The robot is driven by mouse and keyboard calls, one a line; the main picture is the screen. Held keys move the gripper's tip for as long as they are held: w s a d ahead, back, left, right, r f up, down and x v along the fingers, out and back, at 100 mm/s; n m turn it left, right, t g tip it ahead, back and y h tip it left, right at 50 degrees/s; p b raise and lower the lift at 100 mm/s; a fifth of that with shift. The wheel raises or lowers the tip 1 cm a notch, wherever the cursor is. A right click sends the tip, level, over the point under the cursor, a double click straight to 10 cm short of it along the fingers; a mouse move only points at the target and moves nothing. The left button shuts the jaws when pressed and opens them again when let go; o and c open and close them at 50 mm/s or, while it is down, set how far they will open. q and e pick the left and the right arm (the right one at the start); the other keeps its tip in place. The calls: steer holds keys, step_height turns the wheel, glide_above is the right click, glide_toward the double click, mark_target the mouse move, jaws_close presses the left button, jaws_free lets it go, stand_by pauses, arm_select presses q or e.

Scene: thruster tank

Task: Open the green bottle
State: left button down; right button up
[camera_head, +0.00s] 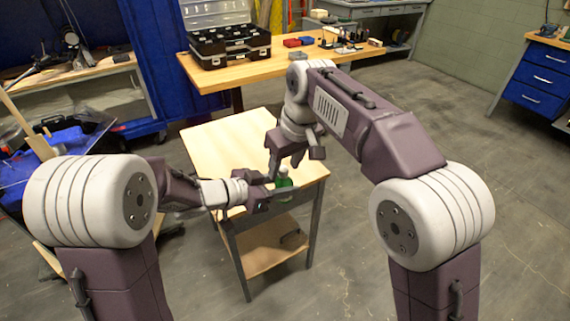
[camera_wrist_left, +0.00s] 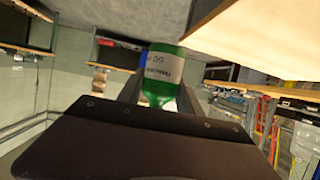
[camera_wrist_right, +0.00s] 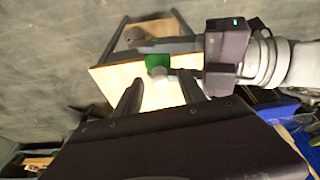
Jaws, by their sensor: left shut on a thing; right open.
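In the left wrist view the bottle (camera_wrist_left: 162,72) shows a white label between the fingers. My right gripper (camera_head: 293,163) is open and empty, just above the bottle top. In the right wrist view the bottle's pale cap (camera_wrist_right: 158,72) lies between and beyond the open fingers, apart from them.
The small table (camera_head: 225,145) has a clear top and a lower shelf. Behind it a workbench (camera_head: 240,72) carries an open toolbox (camera_head: 228,42) and red and blue boxes. A blue drawer cabinet (camera_head: 540,75) stands at the right. The floor on the right is clear.

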mark_target(285, 170)
steer(key=shift+c, duration=0.2)
jaws_close()
steer(key=shift+r, duration=0.1)
steer(key=shift+r, duration=1)
steer(key=shift+r, duration=1.95)
